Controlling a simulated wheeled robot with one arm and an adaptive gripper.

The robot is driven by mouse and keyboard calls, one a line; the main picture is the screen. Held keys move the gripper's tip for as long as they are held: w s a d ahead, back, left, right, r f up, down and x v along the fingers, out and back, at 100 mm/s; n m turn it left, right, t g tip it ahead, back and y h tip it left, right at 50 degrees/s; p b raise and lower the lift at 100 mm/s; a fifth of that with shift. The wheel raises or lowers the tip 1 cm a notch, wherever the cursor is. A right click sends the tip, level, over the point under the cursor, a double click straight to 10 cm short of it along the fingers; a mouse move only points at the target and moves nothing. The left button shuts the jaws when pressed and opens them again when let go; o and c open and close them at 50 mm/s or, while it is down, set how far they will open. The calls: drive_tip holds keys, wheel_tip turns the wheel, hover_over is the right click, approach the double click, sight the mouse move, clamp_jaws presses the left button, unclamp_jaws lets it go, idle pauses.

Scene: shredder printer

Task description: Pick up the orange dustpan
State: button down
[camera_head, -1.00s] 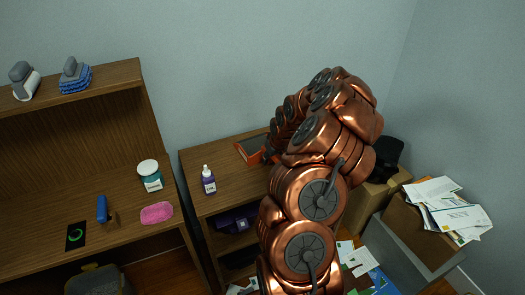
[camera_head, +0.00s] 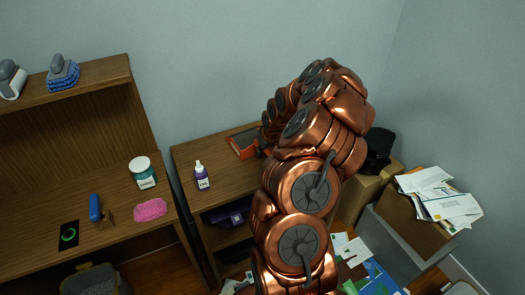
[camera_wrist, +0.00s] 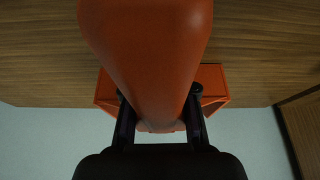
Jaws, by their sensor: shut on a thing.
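The orange dustpan (camera_head: 243,142) is at the back of the low wooden cabinet top, partly hidden behind my copper arm. In the wrist view its orange handle (camera_wrist: 147,50) fills the upper middle, and part of its pan (camera_wrist: 213,85) shows behind. My gripper (camera_wrist: 162,115) has its two dark fingers on either side of the handle, shut on it. In the head view the gripper itself is hidden by the arm. I cannot tell whether the dustpan touches the cabinet top.
A paper-filled bin (camera_head: 400,235) stands at right.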

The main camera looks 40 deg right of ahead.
drive_tip(key=shift+r+b, duration=0.7)
drive_tip(key=shift+r, duration=1)
drive_tip(key=shift+s+a+b, duration=0.2)
drive_tip(key=shift+s+a, duration=0.05)
drive_tip(key=shift+s, duration=0.35)
drive_tip(key=shift+s+a+b, duration=0.2)
drive_tip(key=shift+s+a, duration=0.05)
drive_tip(key=shift+s, duration=0.35)
drive_tip(key=s+a+r+b, duration=0.1)
drive_tip(key=s+a+b, duration=0.2)
drive_tip(key=s, duration=0.9)
drive_tip(key=shift+a+r+b, duration=0.2)
drive_tip(key=shift+a+b, duration=0.1)
drive_tip(key=shift+a, duration=1.05)
drive_tip(key=shift+a, duration=0.1)
